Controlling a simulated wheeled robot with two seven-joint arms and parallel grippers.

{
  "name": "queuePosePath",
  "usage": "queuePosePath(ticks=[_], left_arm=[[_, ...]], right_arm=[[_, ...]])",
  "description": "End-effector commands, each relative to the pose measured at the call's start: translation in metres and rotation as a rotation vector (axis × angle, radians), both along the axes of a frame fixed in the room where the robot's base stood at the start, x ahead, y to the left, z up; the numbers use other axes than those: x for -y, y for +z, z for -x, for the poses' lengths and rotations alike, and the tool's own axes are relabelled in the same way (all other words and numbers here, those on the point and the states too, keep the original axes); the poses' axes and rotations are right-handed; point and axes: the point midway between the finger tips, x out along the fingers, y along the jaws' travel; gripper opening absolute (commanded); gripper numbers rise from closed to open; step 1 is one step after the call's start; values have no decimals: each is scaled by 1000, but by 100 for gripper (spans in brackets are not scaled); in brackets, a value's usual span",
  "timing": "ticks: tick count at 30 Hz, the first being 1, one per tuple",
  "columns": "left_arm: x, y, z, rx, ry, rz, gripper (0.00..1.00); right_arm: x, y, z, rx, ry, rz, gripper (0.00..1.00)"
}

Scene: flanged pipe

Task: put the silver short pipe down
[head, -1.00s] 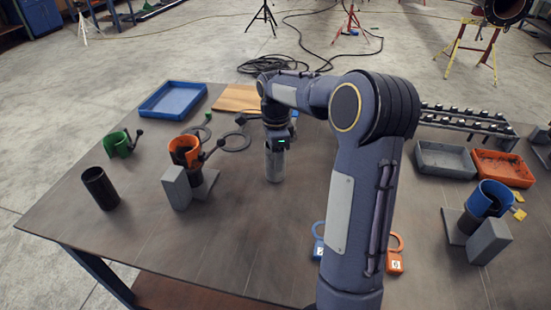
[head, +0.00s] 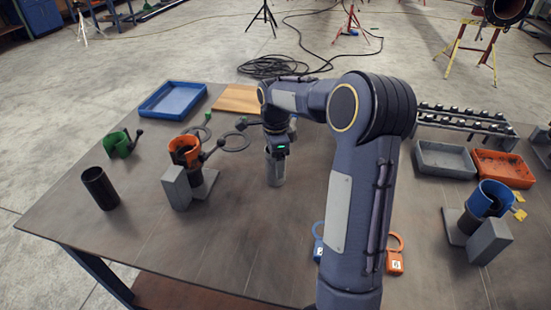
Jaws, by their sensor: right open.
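The silver short pipe (head: 275,172) stands upright on the table, right of the orange clamp and its grey block. My right gripper (head: 276,152) is directly above it, pointing down at the pipe's top end. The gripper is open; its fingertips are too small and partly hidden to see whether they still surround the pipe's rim. My left gripper is not in view.
A black pipe (head: 100,187), a green clamp (head: 120,144) and an orange clamp (head: 187,152) stand to the left. A blue tray (head: 146,112) lies behind them. Blue and orange padlocks (head: 394,262) lie in front. Table (head: 235,235) left of the padlocks is clear.

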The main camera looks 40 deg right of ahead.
Motion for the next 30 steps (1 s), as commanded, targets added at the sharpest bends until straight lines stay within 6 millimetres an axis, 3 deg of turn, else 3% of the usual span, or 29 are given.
queuePosePath(ticks=[5, 12, 18, 26, 30], left_arm=[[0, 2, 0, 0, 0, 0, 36], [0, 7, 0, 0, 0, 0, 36], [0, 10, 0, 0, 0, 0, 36], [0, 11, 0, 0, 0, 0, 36], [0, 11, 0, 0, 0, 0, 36]], right_arm=[[1, 22, -1, 5, -1, 2, 76], [0, 75, -1, 5, 1, 2, 76], [0, 108, -1, 3, 0, 1, 76], [0, 122, 0, 1, 0, 0, 76], [-7, 127, 11, 27, 79, -19, 76]])
